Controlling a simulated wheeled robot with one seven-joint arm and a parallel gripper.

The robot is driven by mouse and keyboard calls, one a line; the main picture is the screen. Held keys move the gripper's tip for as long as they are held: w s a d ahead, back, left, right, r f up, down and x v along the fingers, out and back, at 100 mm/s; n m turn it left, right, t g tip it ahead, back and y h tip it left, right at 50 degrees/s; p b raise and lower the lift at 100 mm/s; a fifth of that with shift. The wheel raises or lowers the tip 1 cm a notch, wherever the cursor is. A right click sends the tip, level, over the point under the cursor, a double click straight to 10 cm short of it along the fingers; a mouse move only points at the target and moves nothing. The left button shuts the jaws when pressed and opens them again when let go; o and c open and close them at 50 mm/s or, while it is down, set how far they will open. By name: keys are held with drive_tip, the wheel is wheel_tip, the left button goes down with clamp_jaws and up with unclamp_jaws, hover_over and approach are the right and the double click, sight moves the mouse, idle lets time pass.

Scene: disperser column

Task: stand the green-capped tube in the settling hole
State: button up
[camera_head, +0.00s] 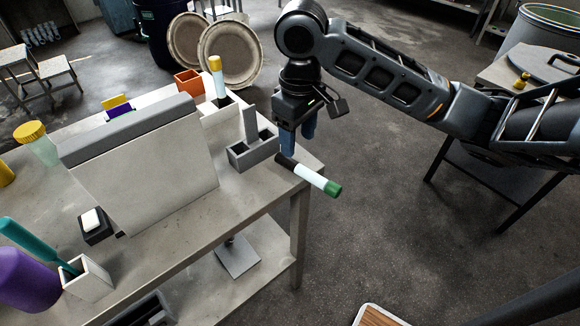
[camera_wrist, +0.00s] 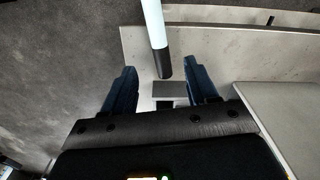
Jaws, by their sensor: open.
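The green-capped tube (camera_head: 312,176) has a pale body, a dark end and a green cap. It lies at the bench's right corner, its cap reaching past the edge in the head view. My gripper (camera_head: 298,143) points down, open and empty, just above the dark end. In the wrist view the tube (camera_wrist: 154,25) comes in from the top, and its dark end shows between the spread blue fingers (camera_wrist: 163,75). A grey block (camera_head: 252,153) with square openings and an upright post stands left of the gripper. I cannot tell which opening is the settling hole.
A yellow-capped tube (camera_head: 217,78) stands upright in a pale holder behind the grey block. A large grey box-like panel (camera_head: 150,165) fills the bench's middle. An orange box (camera_head: 189,82) stands at the back. Floor right of the bench (camera_head: 390,235) is open.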

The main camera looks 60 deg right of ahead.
sight(299, 165)
drive_tip(key=shift+s+a+f, duration=0.15)
drive_tip(key=shift+s+f, duration=0.05)
drive_tip(key=shift+f, duration=0.2)
wheel_tip(299, 165, down, 7)
drive_tip(key=shift+f+p, duration=0.15)
drive_tip(key=shift+p, duration=0.15)
drive_tip(key=shift+c, duration=0.2)
clamp_jaws()
